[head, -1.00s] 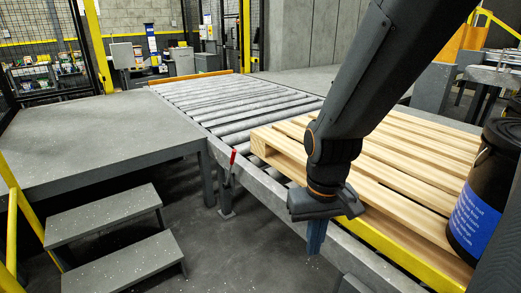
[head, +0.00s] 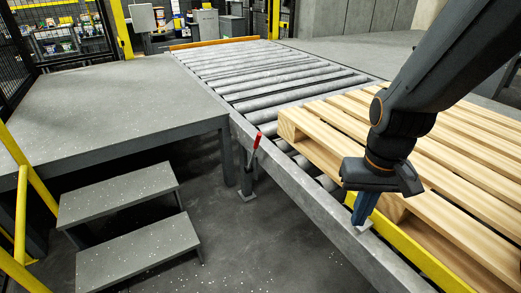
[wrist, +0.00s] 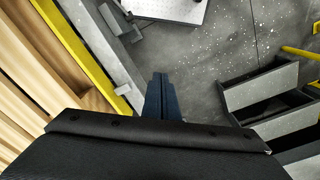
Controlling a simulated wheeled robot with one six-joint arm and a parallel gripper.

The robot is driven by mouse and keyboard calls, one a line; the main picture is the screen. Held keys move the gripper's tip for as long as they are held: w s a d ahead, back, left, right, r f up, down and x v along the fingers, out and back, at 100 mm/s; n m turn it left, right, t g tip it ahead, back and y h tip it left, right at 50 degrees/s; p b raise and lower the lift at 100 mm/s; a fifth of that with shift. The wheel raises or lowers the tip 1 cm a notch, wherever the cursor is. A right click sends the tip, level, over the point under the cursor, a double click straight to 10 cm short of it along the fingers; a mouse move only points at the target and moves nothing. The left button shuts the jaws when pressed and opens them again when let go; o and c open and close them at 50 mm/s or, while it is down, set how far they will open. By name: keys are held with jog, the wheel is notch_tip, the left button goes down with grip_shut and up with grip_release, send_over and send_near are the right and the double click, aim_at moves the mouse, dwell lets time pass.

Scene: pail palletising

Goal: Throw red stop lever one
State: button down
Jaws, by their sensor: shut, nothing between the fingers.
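The red stop lever (head: 257,140) stands upright, slightly tilted, on the near side rail of the roller conveyor, left of the pallet's corner. My gripper (head: 361,221) is shut and empty, its blue fingers pointing down by the conveyor's side rail, to the right of the lever and apart from it. In the wrist view the shut fingers (wrist: 160,95) point ahead over the rail's edge and the floor. I cannot make out the lever in the wrist view.
A wooden pallet (head: 350,120) lies on the conveyor rollers (head: 255,88). A yellow strip (head: 420,258) runs along the rail below the pallet. A grey platform (head: 110,105) with steps (head: 120,193) stands at left. Open floor lies between steps and conveyor.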

jog(key=w+a+f+m+t+y+b, duration=0.1)
jog(key=w+a+f+m+t+b, duration=0.15)
jog(key=w+f+b, duration=0.6)
jog(key=w+a+f+m+t+b, duration=0.2)
jog(key=w+a+f+t+b, duration=0.15)
jog(key=w, duration=1.05)
jog(key=w+a+f+m+t+y+b, duration=0.1)
jog(key=w+a+f+m+t+b, duration=0.2)
jog(key=w+f+b, duration=0.65)
jog(key=w+a+f+m+t+y+b, duration=0.6)
jog(key=w+a+t+b, duration=0.5)
jog(key=w+b, duration=0.2)
notch_tip(320, 180, down, 2)
jog(key=shift+a+m+b, duration=0.3)
jog(key=shift+m+b, duration=0.15)
jog(key=shift+b, duration=0.55)
jog(key=b, duration=0.5)
send_near(258, 143)
jog(key=x, duration=0.5)
jog(key=shift+w, duration=0.1)
jog(key=shift+w+a+r, duration=0.15)
jog(key=shift+w+r, duration=0.15)
jog(key=shift+w, duration=0.25)
jog(key=shift+r, duration=0.1)
